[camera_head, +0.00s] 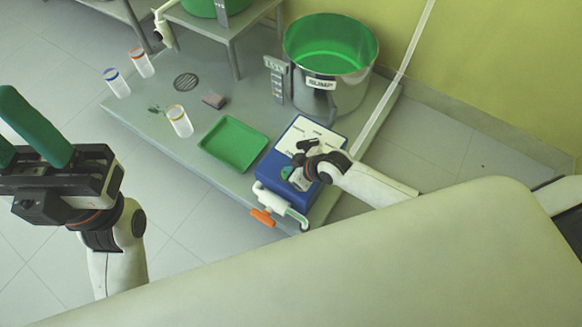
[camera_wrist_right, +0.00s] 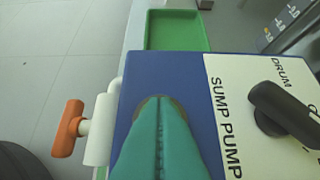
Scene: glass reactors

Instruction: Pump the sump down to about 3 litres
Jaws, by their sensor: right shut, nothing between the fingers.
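The steel sump (camera_head: 331,90), labelled SUMP, stands at the back of the low grey platform with green liquid inside. A level scale (camera_head: 277,78) stands at its left; its reading is too small to tell. The blue sump pump box (camera_head: 274,163) is in front of it; its white panel also shows in the right wrist view (camera_wrist_right: 226,110). A black knob (camera_wrist_right: 285,112) sits on the panel near a DRUM label; its exact setting is unclear. My right gripper (camera_wrist_right: 160,110) is shut and empty over the blue part, left of the knob. My left gripper (camera_head: 35,130) is open and empty, far left.
A white valve fitting with an orange handle (camera_head: 262,216) projects from the pump's front. A green tray (camera_head: 233,145), several capped jars (camera_head: 180,121), a sponge (camera_head: 214,101) and a drain (camera_head: 186,81) lie left. A raised stand (camera_head: 222,27) is behind.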

